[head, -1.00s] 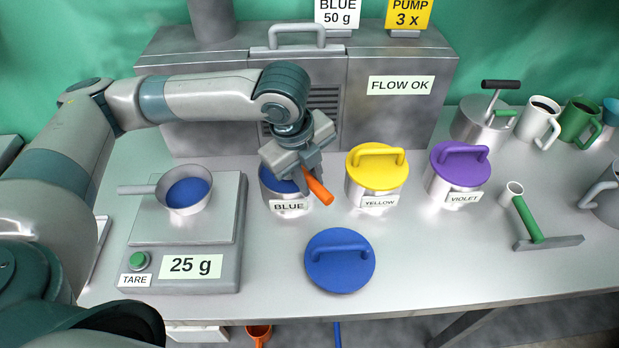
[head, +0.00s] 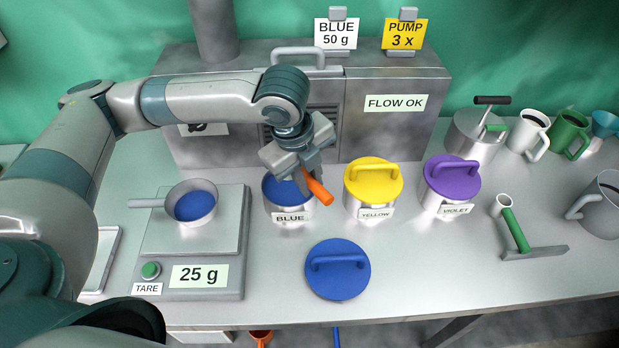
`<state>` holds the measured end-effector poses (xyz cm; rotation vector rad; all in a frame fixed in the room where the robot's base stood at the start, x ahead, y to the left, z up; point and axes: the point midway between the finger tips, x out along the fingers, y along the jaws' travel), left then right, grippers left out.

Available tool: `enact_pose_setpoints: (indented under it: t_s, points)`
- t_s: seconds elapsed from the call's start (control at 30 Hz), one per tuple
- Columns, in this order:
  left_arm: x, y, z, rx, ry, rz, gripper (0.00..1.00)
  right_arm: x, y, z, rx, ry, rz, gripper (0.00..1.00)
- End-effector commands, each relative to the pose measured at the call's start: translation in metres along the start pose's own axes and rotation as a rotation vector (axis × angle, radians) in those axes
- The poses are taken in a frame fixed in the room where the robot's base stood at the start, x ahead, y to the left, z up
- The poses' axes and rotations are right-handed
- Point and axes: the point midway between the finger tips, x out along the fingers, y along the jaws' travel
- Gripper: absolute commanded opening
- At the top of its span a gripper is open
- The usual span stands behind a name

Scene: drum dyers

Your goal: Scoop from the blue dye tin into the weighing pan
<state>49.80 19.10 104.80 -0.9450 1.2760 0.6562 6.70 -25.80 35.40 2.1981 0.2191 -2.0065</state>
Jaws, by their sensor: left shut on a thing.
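The blue dye tin (head: 290,215) stands open on the steel bench, labelled BLUE, with blue dye showing inside. My left gripper (head: 309,182) is over the tin's right side, shut on an orange-handled tool (head: 318,190). The tool's far end is hidden by the gripper and tin, so I cannot tell how deep it sits. The weighing pan (head: 191,203) holds blue dye and rests on the scale (head: 190,270), left of the tin. The scale's display (head: 199,276) reads 25 g. The tin's blue lid (head: 338,283) lies on the bench in front. My right gripper is not in view.
The yellow tin (head: 374,190) and violet tin (head: 450,185) stand lidded to the right. A card (head: 336,34) reads BLUE 50 g, another (head: 404,34) PUMP 3 x. A green-handled tool (head: 516,230) and several mugs are at right. The front middle bench is clear around the lid.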

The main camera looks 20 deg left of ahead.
Motion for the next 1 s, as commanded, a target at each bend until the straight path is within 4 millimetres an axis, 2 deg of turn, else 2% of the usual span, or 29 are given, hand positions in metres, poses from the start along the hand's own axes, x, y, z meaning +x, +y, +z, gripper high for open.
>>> enact_pose_setpoints:
  t_s: [0.57, 0.77, 1.0]
  points:
    - [0.0, 0.001, -0.001, -0.048, -0.012, 0.0, 0.0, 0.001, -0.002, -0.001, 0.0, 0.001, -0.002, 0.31]
    - [0.004, 0.004, -0.004, -0.206, -0.048, 0.002, 0.0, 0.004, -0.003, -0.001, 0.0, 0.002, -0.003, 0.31]
    - [0.008, 0.011, -0.009, -0.529, -0.121, 0.009, 0.0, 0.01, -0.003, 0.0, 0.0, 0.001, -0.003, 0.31]
